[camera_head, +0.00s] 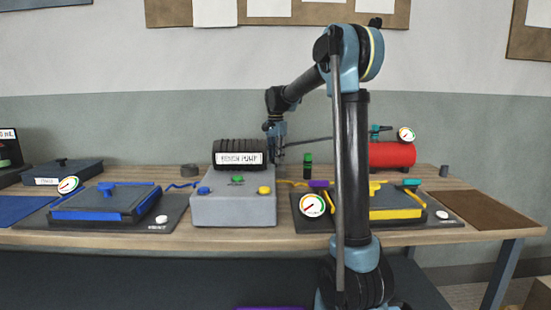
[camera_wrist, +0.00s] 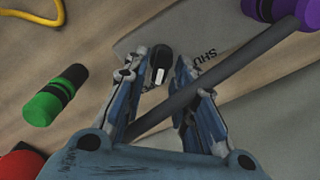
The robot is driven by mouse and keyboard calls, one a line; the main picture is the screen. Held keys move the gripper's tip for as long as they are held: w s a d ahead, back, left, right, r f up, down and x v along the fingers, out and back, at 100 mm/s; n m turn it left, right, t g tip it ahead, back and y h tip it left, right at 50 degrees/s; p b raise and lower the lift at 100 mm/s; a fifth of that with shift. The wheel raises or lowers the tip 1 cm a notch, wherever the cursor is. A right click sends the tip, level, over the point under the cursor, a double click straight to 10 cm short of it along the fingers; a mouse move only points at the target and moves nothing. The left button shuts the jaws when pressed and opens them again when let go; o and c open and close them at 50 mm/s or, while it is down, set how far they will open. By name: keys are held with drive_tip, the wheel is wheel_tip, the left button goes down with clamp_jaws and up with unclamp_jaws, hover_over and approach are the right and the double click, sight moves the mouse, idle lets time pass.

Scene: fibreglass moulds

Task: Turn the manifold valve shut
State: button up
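In the wrist view, a small black part with a white mark (camera_wrist: 160,65) lies between and just beyond my fingertips, by a grey plate (camera_wrist: 235,55) lettered "SHU". It may be the manifold valve's handle; I cannot tell for sure. My gripper (camera_wrist: 167,72) has its two fingers apart on either side of it, with no clear contact. A dark grey rod (camera_wrist: 240,65) crosses diagonally in front of the right finger; whose it is I cannot tell. In the head view, my gripper (camera_head: 278,155) points down beside the pump's black drum, and no valve can be made out there.
The pump box (camera_head: 235,208) stands mid-bench, between a blue mould (camera_head: 98,203) and a yellow mould (camera_head: 400,205) partly behind my arm. A green-capped bottle (camera_head: 308,166), purple part (camera_head: 318,183) and red tank (camera_head: 393,155) are close by. The brown mat (camera_head: 492,209) is clear.

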clamp_jaws()
drive_tip(key=shift+n, duration=0.4)
drive_tip(key=n, duration=0.3)
drive_tip(key=shift+w+a+n, duration=0.1)
drive_tip(key=shift+a+n, duration=0.05)
drive_tip(key=shift+n, duration=0.25)
drive_tip(key=n, duration=0.4)
drive_tip(key=shift+a+n, duration=0.15)
drive_tip(key=shift+n, duration=0.15)
drive_tip(key=n, duration=0.4)
drive_tip(key=shift+a, duration=0.2)
drive_tip(key=n, duration=0.4)
drive_tip(key=shift+a+n, duration=0.1)
drive_tip(key=shift+n, duration=0.2)
